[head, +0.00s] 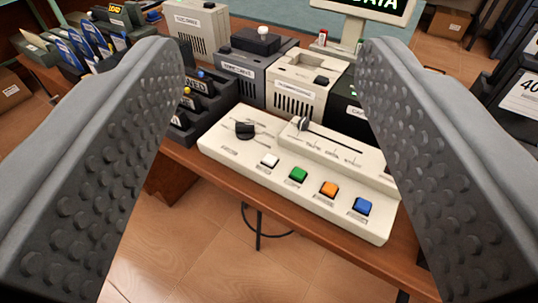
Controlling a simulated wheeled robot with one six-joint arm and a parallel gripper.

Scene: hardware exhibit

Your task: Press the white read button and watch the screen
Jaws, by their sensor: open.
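The white button (269,160) is the leftmost in a row on a cream control panel (225,152) at the table's front edge. Green (298,174), orange (329,189) and blue (362,206) buttons follow to its right. My gripper (275,75) is open and empty, its two grey studded fingers framing the panel at left and right. The fingers appear apart from the buttons. The screen (375,10) stands at the back right, showing green letters that read "DATA", cut off by the top edge. The button labels are too small to read.
A black knob (244,130) and a slider lever (303,124) stand on the panel behind the buttons. Boxy grey (243,67) and cream (296,82) devices fill the table behind it. A dark rack (205,103) is at the left. Open floor (190,240) lies in front.

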